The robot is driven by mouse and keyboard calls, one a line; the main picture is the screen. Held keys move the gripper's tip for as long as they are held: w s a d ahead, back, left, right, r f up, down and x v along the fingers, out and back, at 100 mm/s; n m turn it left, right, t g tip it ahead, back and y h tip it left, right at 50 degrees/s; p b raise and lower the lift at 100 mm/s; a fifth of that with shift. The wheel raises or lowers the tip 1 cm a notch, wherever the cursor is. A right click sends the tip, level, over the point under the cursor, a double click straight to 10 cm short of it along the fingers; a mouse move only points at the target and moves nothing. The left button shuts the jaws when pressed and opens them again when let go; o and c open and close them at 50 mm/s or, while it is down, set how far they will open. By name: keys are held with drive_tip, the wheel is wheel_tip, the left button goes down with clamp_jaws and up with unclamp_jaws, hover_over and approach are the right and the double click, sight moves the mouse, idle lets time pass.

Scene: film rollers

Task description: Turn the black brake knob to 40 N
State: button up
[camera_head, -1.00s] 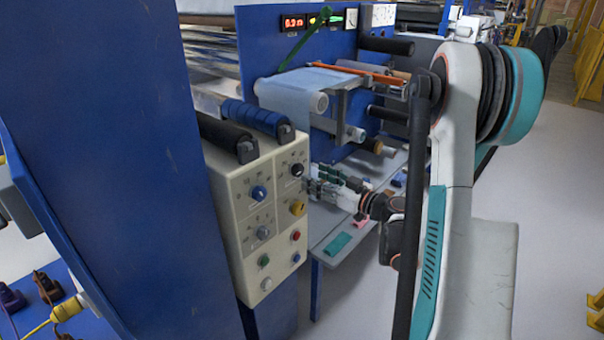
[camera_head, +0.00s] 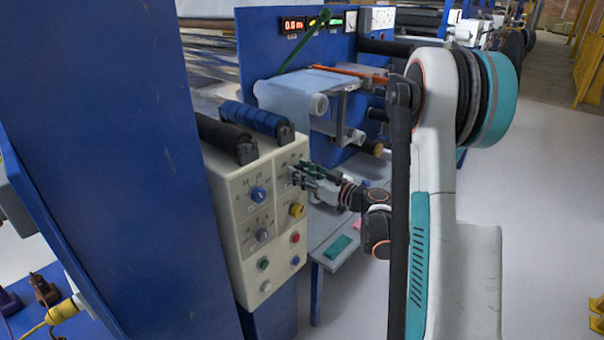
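The cream control panel (camera_head: 229,218) faces right, with a blue knob (camera_head: 258,194), a grey knob (camera_head: 262,235) and a yellow knob (camera_head: 297,210). My gripper (camera_head: 296,174) reaches in from the right, with its fingertips at the panel's upper right, where the black brake knob sits. The fingers hide the black knob, so I cannot see its pointer or most of its scale. I cannot tell whether the fingers are closed around it or only in front of it.
Below the knobs are red (camera_head: 295,238), green (camera_head: 263,263) and blue (camera_head: 295,260) buttons. Black (camera_head: 228,138) and blue (camera_head: 253,118) rollers lie above the panel. A grey shelf (camera_head: 326,226) with a green block (camera_head: 337,247) is under my wrist. A red display (camera_head: 293,24) is behind.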

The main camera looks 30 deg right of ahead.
drive_tip(key=shift+m, duration=0.4)
drive_tip(key=m+b, duration=0.1)
drive_tip(key=m, duration=0.7)
drive_tip(key=m+b, duration=0.2)
drive_tip(key=m, duration=0.7)
drive_tip(key=m+b, duration=0.2)
drive_tip(key=m, duration=0.7)
drive_tip(key=shift+d+f, duration=0.15)
drive_tip(key=shift+f, duration=0.25)
drive_tip(key=o, duration=1.1)
drive_tip(key=shift+c, duration=0.2)
